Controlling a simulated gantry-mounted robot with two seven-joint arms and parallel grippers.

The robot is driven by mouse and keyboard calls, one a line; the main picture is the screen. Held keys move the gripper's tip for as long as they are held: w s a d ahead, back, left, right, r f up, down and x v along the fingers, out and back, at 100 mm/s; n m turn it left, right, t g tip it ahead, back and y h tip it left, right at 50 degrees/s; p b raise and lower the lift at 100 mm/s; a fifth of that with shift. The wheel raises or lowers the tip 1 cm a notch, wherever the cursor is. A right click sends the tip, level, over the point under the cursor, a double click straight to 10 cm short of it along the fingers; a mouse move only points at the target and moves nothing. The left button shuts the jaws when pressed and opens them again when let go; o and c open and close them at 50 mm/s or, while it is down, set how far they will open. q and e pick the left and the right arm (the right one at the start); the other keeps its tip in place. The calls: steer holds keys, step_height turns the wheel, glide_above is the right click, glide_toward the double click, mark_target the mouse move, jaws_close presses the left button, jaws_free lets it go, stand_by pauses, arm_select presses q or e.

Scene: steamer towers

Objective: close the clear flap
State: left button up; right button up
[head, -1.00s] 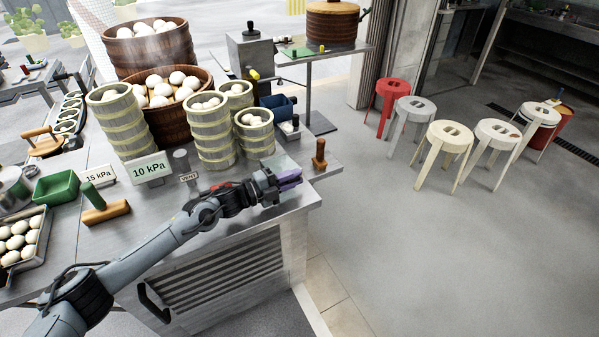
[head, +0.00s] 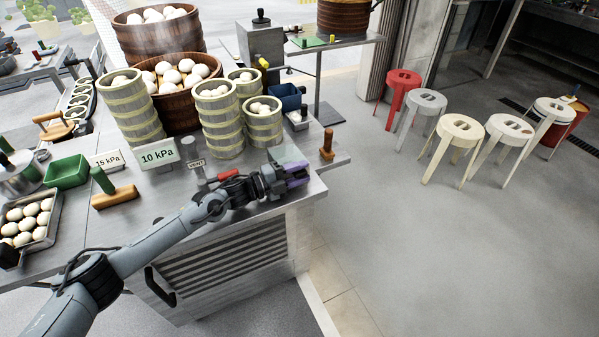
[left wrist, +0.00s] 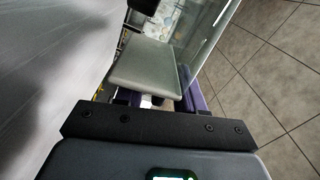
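The clear flap (left wrist: 206,38) shows in the left wrist view as a see-through upright panel, just beyond my left gripper's fingers and slightly right of the middle. In the head view a pale translucent panel (head: 288,154) at the counter's front right corner appears to be the same flap. My left gripper (head: 289,176), with purple fingers, is right at that corner, in front of the panel. A grey flat block (left wrist: 143,67) covers part of the fingers in the left wrist view. I cannot tell whether they touch the flap or how far apart they are. My right gripper is out of view.
A red lever (head: 228,175) and a "VENT" label (head: 196,163) lie left of my gripper. Steamer towers (head: 219,120) stand behind. Open floor (head: 430,250) lies right of the counter.

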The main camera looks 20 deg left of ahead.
arm_select(q)
steer(key=shift+r, duration=0.15)
steer(key=shift+r, duration=0.55)
steer(key=r, duration=0.1)
steer(key=d+r+p, duration=0.1)
steer(key=r, duration=0.1)
steer(key=shift+s+r, duration=0.1)
steer(key=shift+r, duration=0.15)
steer(key=s+d+r+p, duration=0.2)
steer(key=d+r, duration=0.4)
steer(key=d, duration=0.4)
steer(key=shift+d, duration=0.2)
steer(key=shift+r, duration=0.1)
